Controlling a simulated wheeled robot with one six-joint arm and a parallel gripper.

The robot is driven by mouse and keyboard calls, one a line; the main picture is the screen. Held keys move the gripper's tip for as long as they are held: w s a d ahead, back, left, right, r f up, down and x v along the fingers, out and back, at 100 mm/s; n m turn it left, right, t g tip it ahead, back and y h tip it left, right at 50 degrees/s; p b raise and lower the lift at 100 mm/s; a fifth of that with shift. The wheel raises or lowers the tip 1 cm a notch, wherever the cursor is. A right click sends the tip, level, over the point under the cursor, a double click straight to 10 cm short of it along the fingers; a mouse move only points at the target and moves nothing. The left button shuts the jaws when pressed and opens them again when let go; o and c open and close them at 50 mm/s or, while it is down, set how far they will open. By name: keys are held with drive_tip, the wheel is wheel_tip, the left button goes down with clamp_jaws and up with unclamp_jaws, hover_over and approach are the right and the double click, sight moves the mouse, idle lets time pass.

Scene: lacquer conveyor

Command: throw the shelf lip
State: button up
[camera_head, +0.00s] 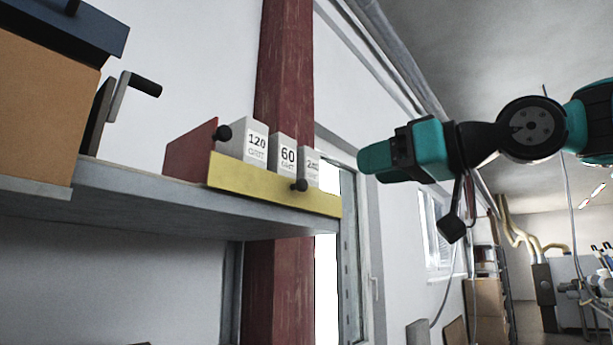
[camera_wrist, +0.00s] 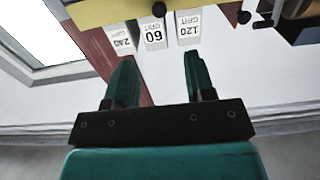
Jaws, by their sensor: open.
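The shelf lip (camera_head: 255,182) is a yellow strip standing along the front edge of a grey shelf. A black knob (camera_head: 300,185) sits on its front face towards the right end. In the wrist view the lip (camera_wrist: 105,10) crosses the top edge, partly cut off, with its knob (camera_wrist: 158,9). Behind the lip stand white blocks marked 120 (camera_head: 256,141), 60 (camera_head: 287,154) and a third whose number looks like 240 in the wrist view (camera_wrist: 122,40). My gripper (camera_head: 362,158) is open and empty, right of the lip and apart from it. Its two teal fingers (camera_wrist: 158,60) point towards the blocks.
A dark red panel (camera_head: 190,155) with a black knob (camera_head: 223,133) borders the blocks on the left. An orange box (camera_head: 35,110) and a crank handle (camera_head: 130,90) occupy the shelf's left. A red post (camera_head: 285,60) rises behind. The air between gripper and lip looks clear.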

sight(305, 184)
drive_tip(key=p+x, duration=0.4)
drive_tip(key=x, duration=0.8)
drive_tip(key=shift+w+a+r+p, duration=0.1)
drive_tip(key=shift+a+p, duration=0.05)
drive_tip(key=shift+p, duration=0.25)
drive_tip(key=shift+w+a, duration=0.4)
drive_tip(key=shift+a, duration=0.1)
drive_tip(key=c, duration=0.9)
